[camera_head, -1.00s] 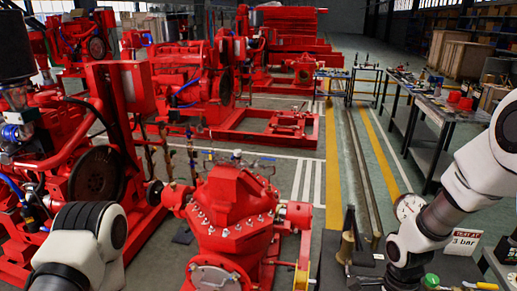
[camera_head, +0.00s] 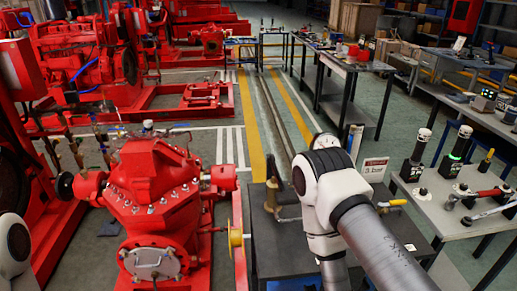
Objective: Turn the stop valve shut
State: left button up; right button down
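I cannot tell for sure which fitting is the stop valve. A brass valve-like fitting (camera_head: 273,193) stands on the dark bench top, partly behind my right arm. A yellow lever handle (camera_head: 393,203) shows just right of my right arm. A round yellow wheel (camera_head: 236,238) is at the right side of the red pump (camera_head: 153,195). A white-faced pressure gauge (camera_head: 325,141) rises behind my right arm. My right arm crosses the bench, and its gripper is not visible. Only a piece of my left arm shows at the lower left edge; its gripper is out of view.
A small sign (camera_head: 373,168) stands behind the bench. A grey table (camera_head: 432,212) at right holds black radio-like devices (camera_head: 455,150) and a red-handled tool (camera_head: 483,193). Red engines fill the left. The floor lane with yellow lines (camera_head: 252,125) is clear.

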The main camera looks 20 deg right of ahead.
aim_at(403, 201)
jog(key=z, duration=1.65)
